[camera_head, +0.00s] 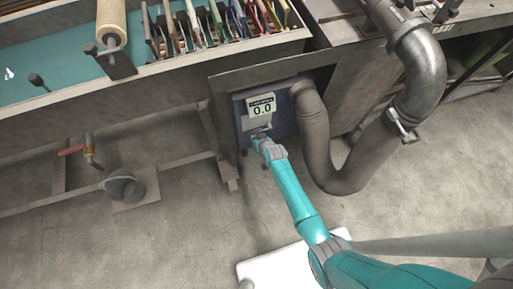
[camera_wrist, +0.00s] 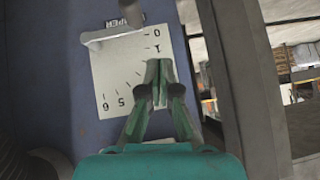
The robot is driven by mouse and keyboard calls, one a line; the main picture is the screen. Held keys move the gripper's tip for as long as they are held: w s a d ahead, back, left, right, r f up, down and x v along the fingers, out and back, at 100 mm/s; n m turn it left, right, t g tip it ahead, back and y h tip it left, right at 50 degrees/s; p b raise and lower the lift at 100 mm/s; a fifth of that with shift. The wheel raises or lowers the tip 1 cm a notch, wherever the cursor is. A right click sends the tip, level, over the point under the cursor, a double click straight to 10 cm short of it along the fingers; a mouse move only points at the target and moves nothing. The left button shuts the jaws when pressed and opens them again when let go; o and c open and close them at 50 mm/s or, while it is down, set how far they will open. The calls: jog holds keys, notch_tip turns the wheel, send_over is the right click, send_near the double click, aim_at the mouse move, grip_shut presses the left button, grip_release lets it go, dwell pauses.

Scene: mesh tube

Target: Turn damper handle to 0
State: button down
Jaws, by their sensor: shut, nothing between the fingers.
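The damper dial plate (camera_wrist: 115,65) is white and fixed to a blue box (camera_head: 243,128); in the wrist view its numbers are upside down. My gripper (camera_wrist: 158,64) is shut and empty in front of the plate, near the 1 mark, apart from the handle in the picture.
A grey mesh hose (camera_head: 312,125) curves from the box's right side to a large metal pipe (camera_head: 420,65). A bench frame (camera_head: 185,165) stands to the left. A dark upright post (camera_wrist: 248,90) is right of the plate. The floor in front is mostly clear.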

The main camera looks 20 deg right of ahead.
jog(key=s+a+r, duration=0.1)
jog(key=s+r, duration=0.5)
dwell(0.3)
jog(key=shift+a, duration=0.1)
jog(key=s+d+r+t, duration=0.15)
jog(key=s+r, duration=0.25)
jog(key=s, duration=0.8)
jog(key=s+d+r+t, duration=0.15)
jog(key=s+r, duration=0.35)
jog(key=s, duration=0.7)
jog(key=s+r+t, duration=0.1)
jog(key=s+r, duration=0.4)
jog(key=r, duration=0.3)
jog(key=s+d+r+t+h, duration=0.1)
jog(key=s+r, duration=0.4)
jog(key=r, duration=0.2)
jog(key=s+d+r, duration=0.1)
jog(key=s+r, duration=0.4)
jog(key=r, duration=0.3)
jog(key=shift+r+n+t, duration=0.3)
jog(key=shift+n+t, duration=0.1)
